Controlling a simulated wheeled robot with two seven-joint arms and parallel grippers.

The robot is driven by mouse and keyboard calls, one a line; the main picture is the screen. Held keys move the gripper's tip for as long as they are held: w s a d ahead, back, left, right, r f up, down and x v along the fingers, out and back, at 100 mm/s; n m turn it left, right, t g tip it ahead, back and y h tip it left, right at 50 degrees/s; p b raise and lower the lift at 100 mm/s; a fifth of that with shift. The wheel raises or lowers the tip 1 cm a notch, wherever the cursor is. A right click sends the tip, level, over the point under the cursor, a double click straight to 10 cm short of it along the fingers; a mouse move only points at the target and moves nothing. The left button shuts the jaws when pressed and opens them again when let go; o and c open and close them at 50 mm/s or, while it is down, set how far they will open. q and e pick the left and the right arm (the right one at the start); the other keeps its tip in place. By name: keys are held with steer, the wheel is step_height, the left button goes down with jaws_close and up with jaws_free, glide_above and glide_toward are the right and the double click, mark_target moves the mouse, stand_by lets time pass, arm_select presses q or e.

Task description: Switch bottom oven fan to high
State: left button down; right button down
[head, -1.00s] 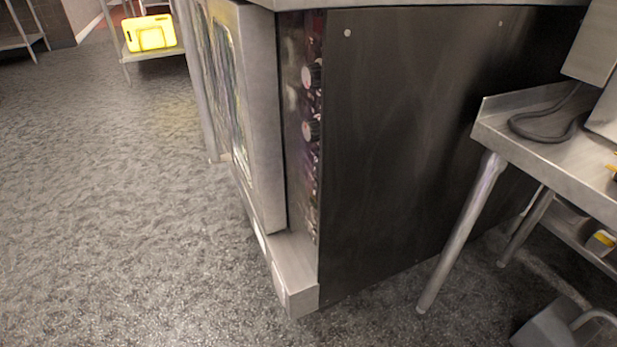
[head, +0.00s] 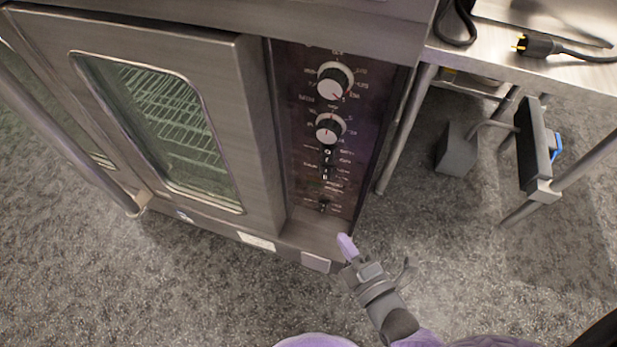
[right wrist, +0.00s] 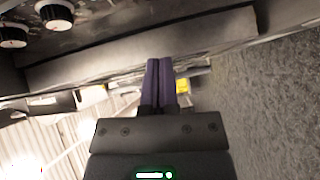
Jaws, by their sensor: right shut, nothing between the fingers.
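The oven (head: 240,120) stands ahead with its glass door shut. Its dark control panel (head: 303,115) carries two round knobs, the upper knob (head: 333,84) and the lower knob (head: 329,128). Below them are small black switches (head: 326,165) and another small switch (head: 323,206); their positions are too small to tell. My right gripper (head: 346,246) is shut and empty, below and in front of the panel's lower end, and I cannot tell contact from this angle. In the right wrist view its purple fingers (right wrist: 160,82) are together, with two knobs at the upper left. My left gripper is not in view.
A steel table (head: 530,65) with a black cable and plug (head: 540,45) stands to the right of the oven. A grey box (head: 457,148) is on the floor under it. The floor (head: 180,290) in front of the oven is clear.

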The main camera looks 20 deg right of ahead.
mark_target(320, 177)
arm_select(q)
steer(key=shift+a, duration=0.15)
arm_select(e)
steer(key=shift+r, duration=0.1)
